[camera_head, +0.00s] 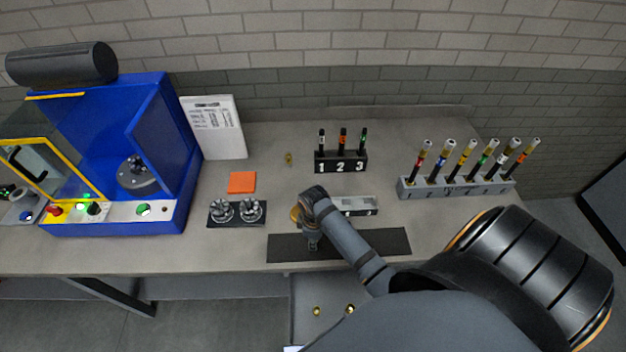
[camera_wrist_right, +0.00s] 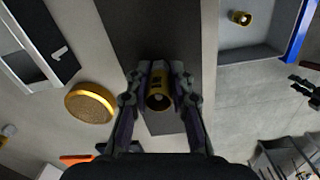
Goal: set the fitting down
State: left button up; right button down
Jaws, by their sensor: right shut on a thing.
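My right gripper (camera_head: 312,245) reaches down over the dark mat (camera_head: 385,242) near the table's front edge. In the right wrist view its fingers (camera_wrist_right: 159,92) are shut on a small brass fitting (camera_wrist_right: 159,102), whose round open end faces the camera. The dark mat (camera_wrist_right: 150,30) lies below the fitting. I cannot tell whether the fitting touches the mat. In the head view the fitting is too small and hidden to make out. My left gripper cannot be made out in either view.
A grey numbered tray (camera_head: 358,199) and a gold-rimmed disc (camera_wrist_right: 90,103) lie behind the mat. Below the table edge is an open drawer (camera_head: 330,290) with brass pieces. A blue machine (camera_head: 180,120) stands left; a tool rack (camera_head: 455,189) stands right.

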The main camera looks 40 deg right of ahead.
jog(key=shift+s+f, duration=0.1)
jog(key=shift+s, duration=0.25)
jog(key=c, duration=1.5)
grip_release()
jog(key=shift+w, duration=0.1)
jog(key=shift+o, duration=1.4)
jog(key=shift+w+f, duration=0.1)
jog(key=shift+w, duration=0.05)
jog(key=shift+o, duration=0.2)
jog(key=shift+w, duration=0.1)
pick_arm(q)
jog(key=s, duration=0.2)
jog(key=s+f, duration=0.1)
jog(key=shift+s+g+b, duration=0.3)
jog(key=shift+s, duration=0.1)
pick_arm(e)
notch_tip(320, 180, up, 13)
jog(key=shift+f, duration=0.15)
pick_arm(q)
jog(key=shift+w, duration=0.1)
